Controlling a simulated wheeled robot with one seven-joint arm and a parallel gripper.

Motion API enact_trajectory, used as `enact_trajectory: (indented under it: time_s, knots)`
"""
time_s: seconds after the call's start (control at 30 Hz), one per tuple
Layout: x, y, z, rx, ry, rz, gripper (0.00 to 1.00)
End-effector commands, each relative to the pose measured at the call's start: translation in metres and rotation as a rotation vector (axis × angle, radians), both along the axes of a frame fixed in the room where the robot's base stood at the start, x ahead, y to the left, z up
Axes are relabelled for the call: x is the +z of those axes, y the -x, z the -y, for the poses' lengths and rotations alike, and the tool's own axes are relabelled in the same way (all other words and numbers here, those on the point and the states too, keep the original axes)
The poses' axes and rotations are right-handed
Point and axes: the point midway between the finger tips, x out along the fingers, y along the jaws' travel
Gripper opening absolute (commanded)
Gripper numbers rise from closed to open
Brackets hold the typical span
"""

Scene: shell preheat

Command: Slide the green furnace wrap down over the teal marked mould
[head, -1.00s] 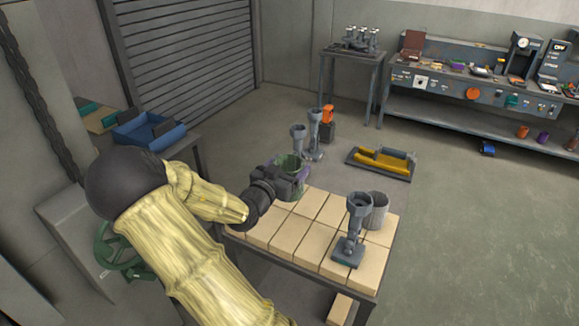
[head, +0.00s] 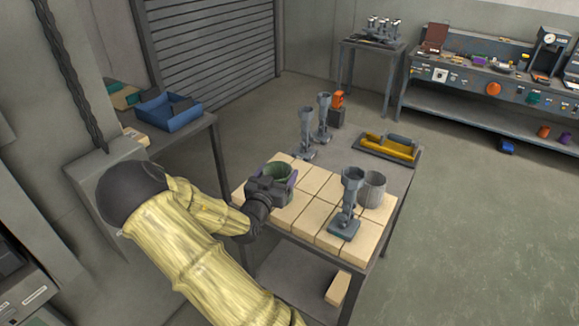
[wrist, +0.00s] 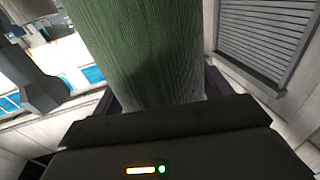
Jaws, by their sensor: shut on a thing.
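The green furnace wrap (head: 279,170) is an open-topped sleeve at the back left of the brick-topped table. My gripper (head: 289,179) is shut on it, with purple fingers at its side. The wrap fills the upper middle of the wrist view (wrist: 140,45); its lower end is hidden there. A grey funnel-topped mould (head: 348,203) stands upright on the bricks to the right, apart from the wrap, with a faint teal tint at its base. Two similar moulds, one nearer (head: 306,133) and one farther (head: 323,117), stand behind the bricks; I see no clear teal on them.
A grey wrap (head: 374,190) stands close beside the front mould. Pale bricks (head: 315,207) cover the table front. A yellow-and-grey tray (head: 388,147) and an orange-topped block (head: 337,110) are at the back. A blue bin (head: 168,110) is at left.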

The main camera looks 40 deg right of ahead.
Motion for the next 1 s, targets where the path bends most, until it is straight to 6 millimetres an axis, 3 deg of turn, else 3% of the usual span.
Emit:
enact_trajectory:
  time_s: [0.37,0.67,1.0]
  knots:
    - [-0.075,-0.021,-0.058,0.21,0.012,-0.005,0.55]
    - [-0.186,-0.022,-0.135,0.518,0.01,-0.01,0.55]
    - [-0.302,0.017,-0.201,0.836,-0.007,-0.017,0.55]
